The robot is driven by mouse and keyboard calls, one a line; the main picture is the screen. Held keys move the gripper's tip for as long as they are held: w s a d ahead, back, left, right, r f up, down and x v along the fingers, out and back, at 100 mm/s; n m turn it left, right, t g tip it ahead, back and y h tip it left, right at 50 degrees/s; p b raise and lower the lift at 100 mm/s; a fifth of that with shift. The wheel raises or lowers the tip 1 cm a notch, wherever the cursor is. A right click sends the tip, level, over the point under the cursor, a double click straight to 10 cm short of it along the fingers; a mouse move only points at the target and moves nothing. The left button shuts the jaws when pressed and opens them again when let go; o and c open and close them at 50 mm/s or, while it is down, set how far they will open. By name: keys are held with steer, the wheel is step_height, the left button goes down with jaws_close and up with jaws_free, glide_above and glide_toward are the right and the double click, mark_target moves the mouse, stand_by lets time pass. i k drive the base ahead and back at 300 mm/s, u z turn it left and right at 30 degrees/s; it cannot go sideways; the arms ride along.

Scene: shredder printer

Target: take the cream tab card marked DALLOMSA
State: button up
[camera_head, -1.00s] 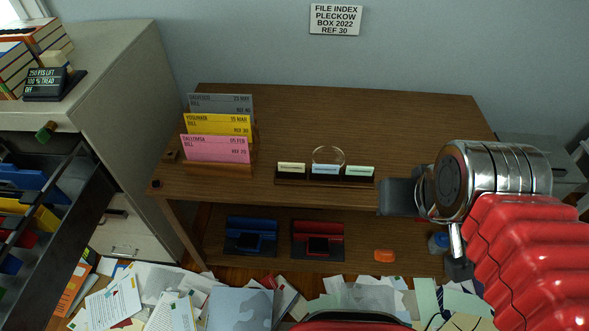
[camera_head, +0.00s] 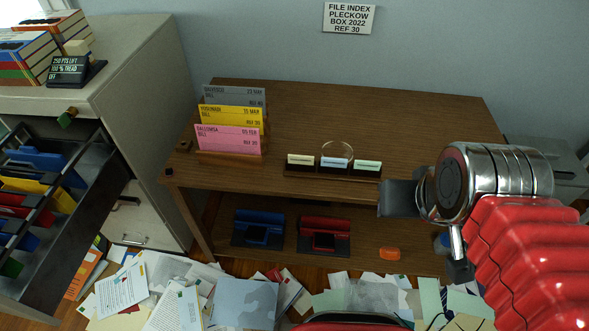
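A small dark rack (camera_head: 330,174) on the wooden desk holds three tab cards in a row: a cream one (camera_head: 300,160) at left, a pale blue one (camera_head: 337,163) in the middle and a pale green one (camera_head: 368,166) at right. Their lettering is too small to read. A pink card (camera_head: 228,139) marked DALLOMSA BILL stands in a wooden stand to the left, in front of a yellow and a grey card. My gripper (camera_head: 398,198) is to the right of the small rack and apart from it. Its dark fingers are seen from the side, so their opening is hidden.
A clear round disc (camera_head: 337,149) stands behind the small rack. Blue (camera_head: 258,229) and red (camera_head: 323,235) devices sit on the desk's lower shelf. An open drawer (camera_head: 95,190) juts out at left. Papers litter the floor. The desk's back right is clear.

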mark_target(300, 160)
steer(key=u, duration=0.5)
steer(key=k, duration=1.25)
steer(key=u, duration=0.8)
steer(key=i, duration=1.3)
steer(key=z, duration=0.3)
steer(key=i, duration=1.05)
steer(key=z, duration=0.6)
